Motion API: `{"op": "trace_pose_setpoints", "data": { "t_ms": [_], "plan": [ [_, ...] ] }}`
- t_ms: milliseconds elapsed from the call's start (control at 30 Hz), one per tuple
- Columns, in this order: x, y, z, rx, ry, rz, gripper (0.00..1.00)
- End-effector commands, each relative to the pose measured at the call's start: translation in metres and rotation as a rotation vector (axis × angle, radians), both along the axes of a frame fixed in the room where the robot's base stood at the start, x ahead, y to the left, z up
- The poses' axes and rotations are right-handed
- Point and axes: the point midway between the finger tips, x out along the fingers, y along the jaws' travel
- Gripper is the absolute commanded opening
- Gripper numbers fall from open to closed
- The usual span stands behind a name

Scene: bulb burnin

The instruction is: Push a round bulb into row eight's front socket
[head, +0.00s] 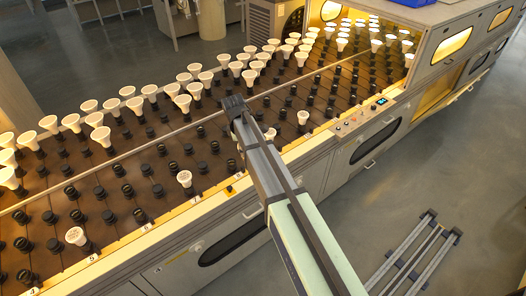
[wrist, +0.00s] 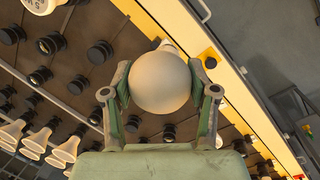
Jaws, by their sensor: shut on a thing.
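In the wrist view my gripper (wrist: 160,90) is shut on a round bulb (wrist: 160,85), one finger on each side of its pale globe. The globe hides what lies straight behind it; a small whitish part shows past its top edge. In the head view my arm reaches over the rack (head: 120,172) and hides the gripper's fingers. A white bulb shape (head: 270,133) shows beside the arm there; I cannot tell if it is the held one. A dark front socket (head: 231,165) shows left of the arm near row eight, whose label I cannot read. Seating is unclear.
Reflector bulbs (head: 195,90) fill the back sockets. Front bulbs (head: 184,178) (head: 75,236) and another (head: 303,117) stand near the rack's front edge. A small yellow block (head: 229,189) sits on that edge, also in the wrist view (wrist: 210,58). A control panel (head: 365,112) lies right.

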Motion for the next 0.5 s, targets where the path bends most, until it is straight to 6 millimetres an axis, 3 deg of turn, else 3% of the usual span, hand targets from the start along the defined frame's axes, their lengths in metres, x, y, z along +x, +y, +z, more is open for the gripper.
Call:
{"op": "trace_pose_setpoints", "data": {
  "t_ms": [200, 500],
  "plan": [
    [0.037, 0.038, 0.0, 0.001, 0.001, 0.393, 0.26],
    [0.061, 0.064, -0.003, 0.0, 0.0, 0.717, 0.26]
  ]
}}
